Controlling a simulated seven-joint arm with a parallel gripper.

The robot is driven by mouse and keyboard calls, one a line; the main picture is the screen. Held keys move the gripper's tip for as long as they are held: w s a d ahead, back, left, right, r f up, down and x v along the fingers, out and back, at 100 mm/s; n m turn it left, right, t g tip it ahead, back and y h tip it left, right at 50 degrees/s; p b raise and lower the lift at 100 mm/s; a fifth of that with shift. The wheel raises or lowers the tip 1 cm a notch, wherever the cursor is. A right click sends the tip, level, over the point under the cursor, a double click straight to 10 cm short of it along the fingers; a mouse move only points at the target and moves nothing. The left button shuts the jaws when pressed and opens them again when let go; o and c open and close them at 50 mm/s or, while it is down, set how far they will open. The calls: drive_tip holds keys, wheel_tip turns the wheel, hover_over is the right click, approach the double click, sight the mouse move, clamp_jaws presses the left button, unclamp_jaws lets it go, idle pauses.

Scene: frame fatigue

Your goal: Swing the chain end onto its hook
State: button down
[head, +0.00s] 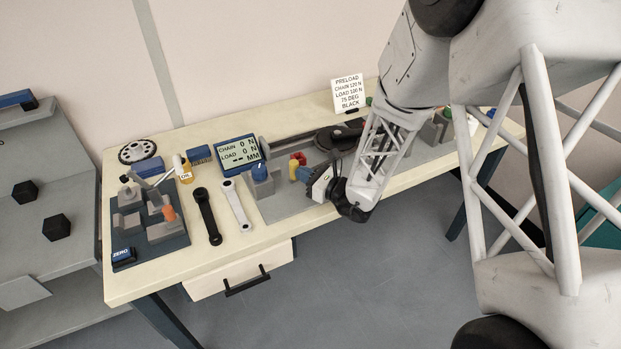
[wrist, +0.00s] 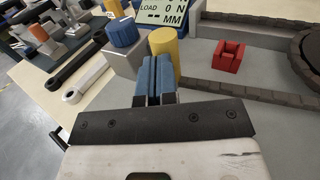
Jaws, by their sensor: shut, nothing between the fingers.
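A dark chain (wrist: 250,97) runs from the large dark round sprocket (wrist: 310,48) at the right of the wrist view. One strand runs back along the far side, and the near strand reaches left to behind my gripper's fingers, where its end is hidden. The chain also shows in the head view (head: 300,136). My gripper (wrist: 156,72) has its blue fingers shut together and empty, close in front of a yellow cylinder (wrist: 163,45). In the head view, my gripper (head: 303,174) is low over the grey plate. I cannot make out a hook.
A red notched block (wrist: 228,56) stands between the chain strands. A grey block with a blue knob (wrist: 123,32) stands left of my fingers. Black (head: 207,216) and white (head: 236,205) cranks lie left of the plate. The display (head: 239,154) reads zero chain and load.

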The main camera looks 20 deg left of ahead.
sight(293, 166)
drive_tip(key=shift+w+a+r, duration=0.1)
drive_tip(key=shift+w+a, duration=0.5)
drive_tip(key=shift+a, duration=0.35)
drive_tip(key=shift+w+a, duration=0.55)
drive_tip(key=shift+a, duration=0.4)
drive_tip(key=s+d, duration=0.8)
drive_tip(key=d, duration=0.4)
drive_tip(key=shift+d, duration=0.2)
